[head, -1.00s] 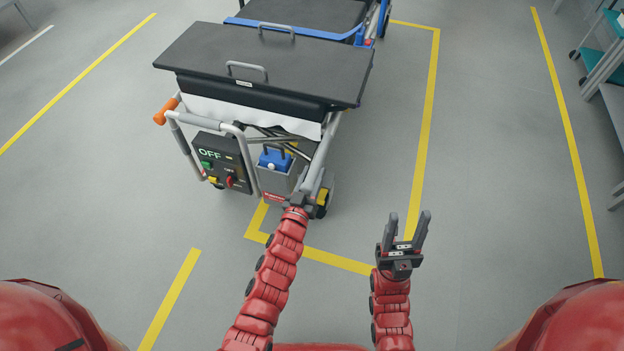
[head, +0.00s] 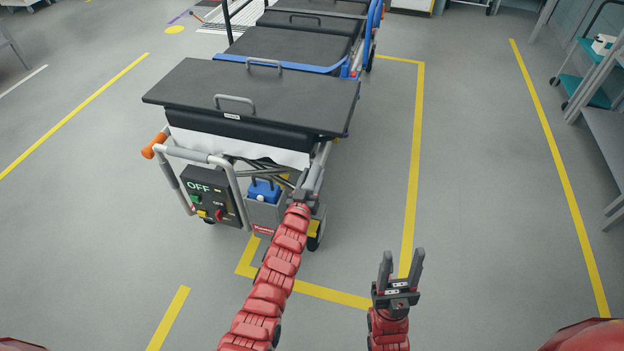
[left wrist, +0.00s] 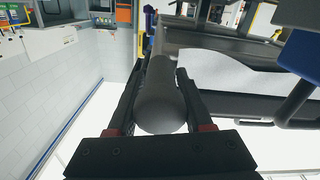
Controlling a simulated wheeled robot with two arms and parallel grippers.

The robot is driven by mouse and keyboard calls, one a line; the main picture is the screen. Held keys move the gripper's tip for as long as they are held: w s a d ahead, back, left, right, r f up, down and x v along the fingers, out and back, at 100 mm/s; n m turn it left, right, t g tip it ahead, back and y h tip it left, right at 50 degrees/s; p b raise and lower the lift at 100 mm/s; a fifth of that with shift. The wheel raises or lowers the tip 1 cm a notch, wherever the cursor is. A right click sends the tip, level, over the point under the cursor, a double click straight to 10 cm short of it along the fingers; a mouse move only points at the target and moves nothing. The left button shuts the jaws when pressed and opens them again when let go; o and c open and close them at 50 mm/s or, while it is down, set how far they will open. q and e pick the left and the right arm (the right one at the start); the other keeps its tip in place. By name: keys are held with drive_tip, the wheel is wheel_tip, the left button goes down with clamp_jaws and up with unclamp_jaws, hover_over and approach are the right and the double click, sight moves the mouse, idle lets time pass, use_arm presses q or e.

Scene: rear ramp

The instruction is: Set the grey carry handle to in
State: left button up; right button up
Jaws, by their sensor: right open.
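The grey carry handle (left wrist: 160,98) is a rounded grey bar. In the left wrist view its blunt end points at the camera and it runs away between my fingers. In the head view my left gripper (head: 310,183) is at the front right corner of the black-topped cart (head: 250,95). In the wrist view, the fingers of this left gripper (left wrist: 160,90) lie close along both sides of the handle and look shut on it. In the head view the gripper hides much of the handle. My right gripper (head: 400,270) is open and empty over the floor.
A control box (head: 210,195) reading OFF and a blue-topped box (head: 263,192) sit under the cart top. A bent grey rail with an orange grip (head: 154,146) is at its left. A blue-edged cart stands behind. The floor right of the cart is clear.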

use_arm(q)
drive_tip(key=shift+o, duration=1.2)
drive_tip(key=shift+w+f, duration=0.1)
drive_tip(key=shift+f, duration=0.1)
drive_tip(key=shift+s, duration=0.4)
drive_tip(key=p+v, duration=0.2)
drive_tip(key=v, duration=1.4)
drive_tip(key=shift+s+a, duration=0.15)
drive_tip(key=shift+s, duration=0.2)
drive_tip(key=shift+r, duration=0.2)
